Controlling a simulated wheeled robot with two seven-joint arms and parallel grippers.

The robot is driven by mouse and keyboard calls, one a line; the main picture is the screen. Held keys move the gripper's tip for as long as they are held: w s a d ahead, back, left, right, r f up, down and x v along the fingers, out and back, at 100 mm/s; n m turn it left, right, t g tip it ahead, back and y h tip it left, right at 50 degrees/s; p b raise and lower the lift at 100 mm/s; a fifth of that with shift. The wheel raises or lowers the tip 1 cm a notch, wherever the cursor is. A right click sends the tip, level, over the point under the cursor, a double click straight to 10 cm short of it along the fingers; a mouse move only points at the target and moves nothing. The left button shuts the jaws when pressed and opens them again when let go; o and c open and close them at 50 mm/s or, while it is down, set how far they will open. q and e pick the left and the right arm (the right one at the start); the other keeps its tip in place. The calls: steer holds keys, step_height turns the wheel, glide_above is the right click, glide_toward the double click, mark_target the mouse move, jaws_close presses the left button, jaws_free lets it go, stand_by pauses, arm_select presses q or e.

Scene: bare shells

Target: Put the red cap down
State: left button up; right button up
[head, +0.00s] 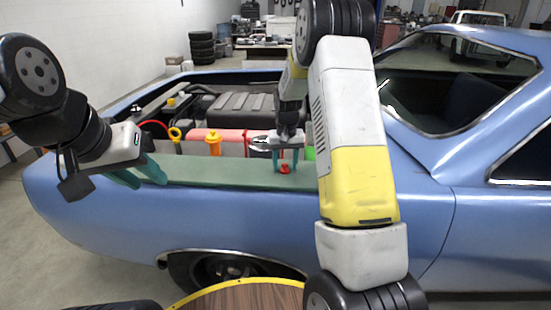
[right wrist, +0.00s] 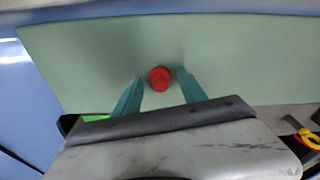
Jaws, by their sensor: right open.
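The red cap (head: 285,169) is on the green mat (head: 215,173) that lies over the blue car's fender. In the right wrist view a gap shows between the left-hand finger and the cap. My left gripper (head: 142,179) is open and empty at the mat's left end.
Behind the mat is the open engine bay with a dark engine cover (head: 238,108), a yellow dipstick ring (head: 175,133), an orange-yellow bottle-like part (head: 213,142) and a red box (head: 228,137). A green thing (head: 309,153) shows beside my right arm. The mat between my grippers is clear.

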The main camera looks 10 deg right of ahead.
mark_target(285, 174)
step_height(285, 174, up, 11)
steer(key=s, duration=0.1)
steer(key=s+a+r+t+y, duration=0.2)
steer(key=s+r, duration=0.9)
steer(key=s, duration=0.3)
steer(key=s+a+n+t, duration=0.1)
steer(key=s+a+t, duration=0.1)
steer(key=s, duration=1.6)
steer(key=shift+a+r+n+t, duration=0.15)
steer(key=shift+a+n+t, duration=0.15)
steer(key=shift+a+t, duration=0.1)
